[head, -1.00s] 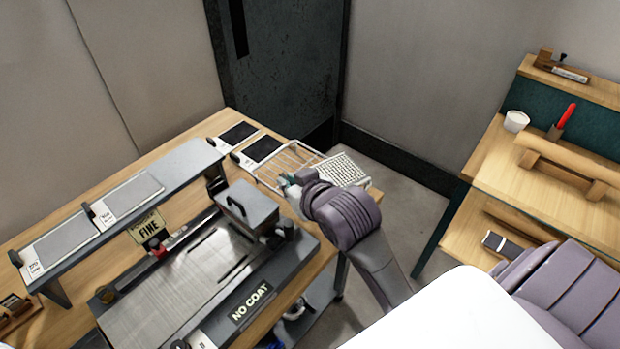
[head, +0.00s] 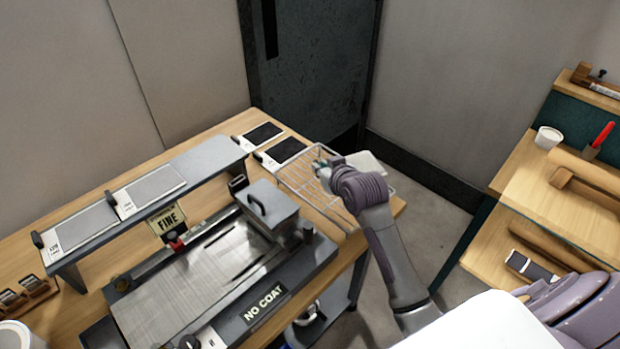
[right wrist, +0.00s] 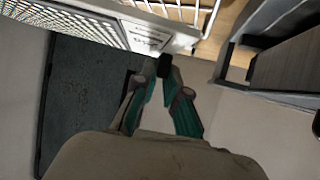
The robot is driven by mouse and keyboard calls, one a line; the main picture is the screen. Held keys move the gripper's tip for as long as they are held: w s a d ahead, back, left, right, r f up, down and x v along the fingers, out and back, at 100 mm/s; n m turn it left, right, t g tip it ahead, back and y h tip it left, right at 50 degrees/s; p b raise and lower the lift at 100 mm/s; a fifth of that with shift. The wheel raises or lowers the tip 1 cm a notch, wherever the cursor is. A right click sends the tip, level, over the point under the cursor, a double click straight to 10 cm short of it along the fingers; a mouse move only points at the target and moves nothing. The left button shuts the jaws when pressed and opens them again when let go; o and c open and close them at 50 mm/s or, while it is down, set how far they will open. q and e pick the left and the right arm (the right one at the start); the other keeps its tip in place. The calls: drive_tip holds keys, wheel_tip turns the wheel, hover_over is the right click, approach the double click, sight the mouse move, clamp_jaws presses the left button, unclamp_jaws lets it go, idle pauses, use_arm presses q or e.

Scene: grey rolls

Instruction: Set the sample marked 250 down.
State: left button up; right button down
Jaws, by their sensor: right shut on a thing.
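My right gripper (head: 322,168) is over the wire rack (head: 311,191) at the table's right end. It is shut on a sample panel (head: 371,164), whose pale part shows behind the wrist at the table's far right corner. In the right wrist view the gripper (right wrist: 165,72) pinches a dark clip at the panel's edge. The panel has a perforated area (right wrist: 62,20) and a white label (right wrist: 148,36) too blurred to read. The rack's wires show beyond it. I cannot tell whether the panel touches the rack. My left gripper is not in view.
Two black panels (head: 286,150) (head: 263,133) lie left of the rack. Two grey panels (head: 150,186) (head: 80,226) lie on the raised shelf. A coating machine (head: 202,270) marked NO COAT fills the table's front. Another bench (head: 535,188) stands at right.

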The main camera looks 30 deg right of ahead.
hover_over(306, 188)
wheel_tip(306, 188, down, 3)
drive_tip(key=shift+f, duration=0.1)
drive_tip(key=shift+f+p, duration=0.35)
drive_tip(key=shift+f, duration=1.7)
drive_tip(key=c, duration=1.2)
unclamp_jaws()
drive_tip(key=shift+f, duration=0.1)
drive_tip(key=v, duration=1.2)
